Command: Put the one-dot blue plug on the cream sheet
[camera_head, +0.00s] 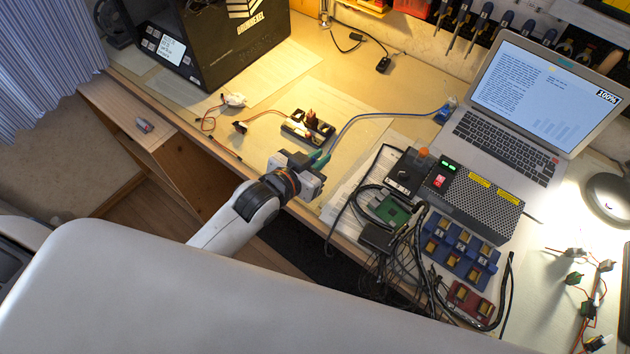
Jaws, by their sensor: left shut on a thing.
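My left gripper (321,161) reaches in from the lower left over the desk's front edge, with green fingertips. It is shut on a blue plug at the near end of a blue cable (372,115); the plug is mostly hidden by the fingers. The cable arcs right to a small blue piece (445,111) by the laptop. No dots can be read on either end. The cream sheet (355,98) lies on the desk beyond the gripper, under a black block (308,127). I cannot tell whether the plug touches the sheet. My right gripper is not in view.
A laptop (505,140), a black power supply (470,200), a blue socket block (460,250) and tangled black cables (395,245) crowd the right. A black printer-like box (225,40) stands at the back left. Bare sheet shows behind the black block.

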